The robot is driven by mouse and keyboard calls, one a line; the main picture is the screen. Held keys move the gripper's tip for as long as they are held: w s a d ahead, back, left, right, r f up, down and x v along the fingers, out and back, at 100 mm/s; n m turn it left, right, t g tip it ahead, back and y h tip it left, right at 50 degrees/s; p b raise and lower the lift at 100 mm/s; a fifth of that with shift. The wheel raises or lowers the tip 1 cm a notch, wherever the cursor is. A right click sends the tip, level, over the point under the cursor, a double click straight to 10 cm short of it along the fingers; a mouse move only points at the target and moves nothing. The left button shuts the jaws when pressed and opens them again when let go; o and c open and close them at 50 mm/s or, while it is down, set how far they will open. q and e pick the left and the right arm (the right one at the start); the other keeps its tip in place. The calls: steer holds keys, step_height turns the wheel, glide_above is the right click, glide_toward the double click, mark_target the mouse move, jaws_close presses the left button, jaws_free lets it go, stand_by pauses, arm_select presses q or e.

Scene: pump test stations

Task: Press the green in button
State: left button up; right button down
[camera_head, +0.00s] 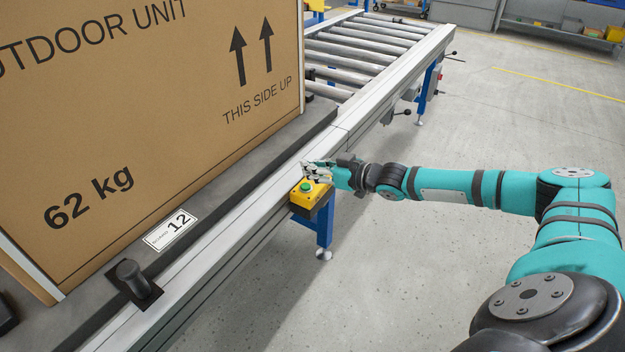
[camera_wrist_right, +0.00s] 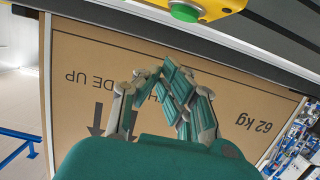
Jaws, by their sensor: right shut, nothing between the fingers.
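The green button (camera_head: 306,187) sits on top of a small yellow box (camera_head: 318,196) mounted on the outer side of the conveyor rail. In the right wrist view the button (camera_wrist_right: 185,12) and part of the yellow box (camera_wrist_right: 222,4) show at the top edge. My right gripper (camera_head: 310,171) is shut and empty, just beyond and above the button in the head view. In the right wrist view its fingertips (camera_wrist_right: 172,70) are together, with a gap in the picture between them and the button. My left gripper is not in view.
A large cardboard box (camera_head: 150,110) marked 62 kg stands on a dark platform beside the light rail (camera_head: 225,245). A dark knob (camera_head: 132,276) stands near its front. The roller conveyor (camera_head: 370,50) runs on behind.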

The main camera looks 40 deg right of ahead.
mark_target(306, 187)
step_height(306, 187, down, 3)
steer(key=shift+s+d+f+b, duration=0.1)
steer(key=shift+s+f+b, duration=0.05)
steer(key=shift+b, duration=0.15)
steer(key=shift+f, duration=0.1)
